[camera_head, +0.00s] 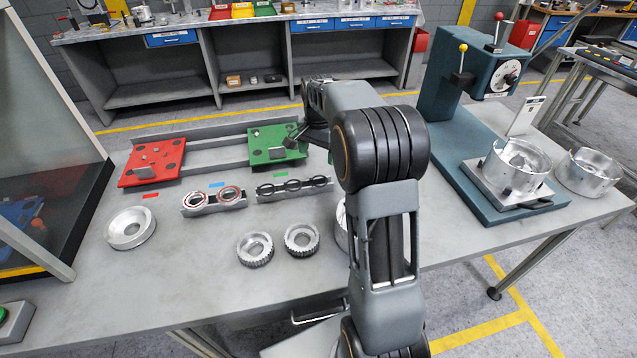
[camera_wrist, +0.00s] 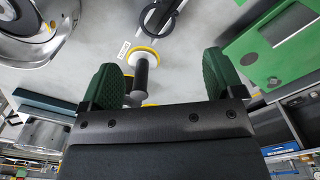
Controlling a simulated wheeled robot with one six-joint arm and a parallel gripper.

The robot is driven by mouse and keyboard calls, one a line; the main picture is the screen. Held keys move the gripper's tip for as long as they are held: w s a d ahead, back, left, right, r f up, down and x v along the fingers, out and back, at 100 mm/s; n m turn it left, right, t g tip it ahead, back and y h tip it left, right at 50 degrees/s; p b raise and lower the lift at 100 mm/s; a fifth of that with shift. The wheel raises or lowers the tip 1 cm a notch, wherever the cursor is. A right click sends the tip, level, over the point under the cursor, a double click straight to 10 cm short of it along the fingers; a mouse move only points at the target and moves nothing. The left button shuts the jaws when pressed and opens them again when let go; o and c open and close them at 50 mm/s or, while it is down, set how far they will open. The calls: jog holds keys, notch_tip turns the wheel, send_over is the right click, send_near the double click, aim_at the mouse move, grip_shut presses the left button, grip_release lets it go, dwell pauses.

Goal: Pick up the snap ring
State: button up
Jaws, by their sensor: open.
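Several thin black rings (camera_head: 293,184) stand in a grey holder (camera_head: 268,196) in front of the green pallet in the head view. I cannot tell for certain which ring is the snap ring. My gripper (camera_wrist: 163,66) is open, with green pads well apart and no ring between them. A dark post with a yellow disc (camera_wrist: 143,52) shows between the pads, farther off. In the head view my arm hides part of the table.
The green pallet (camera_head: 263,138) and red pallet (camera_head: 138,174) lie at the back. A second holder with silver-red rings (camera_head: 229,193), two toothed rings (camera_head: 302,239) and a metal ring (camera_head: 130,228) are on the table. The teal press (camera_head: 452,123) stands right.

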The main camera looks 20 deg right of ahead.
jog(key=shift+s+d+f+p, duration=0.1)
jog(key=shift+f+p, duration=0.05)
jog(key=shift+f, duration=2.2)
jog(key=shift+s+d+f+p, duration=0.1)
jog(key=shift+f+p, duration=0.05)
jog(key=shift+f, duration=2.15)
jog(key=shift+f, duration=0.1)
jog(key=c, duration=0.9)
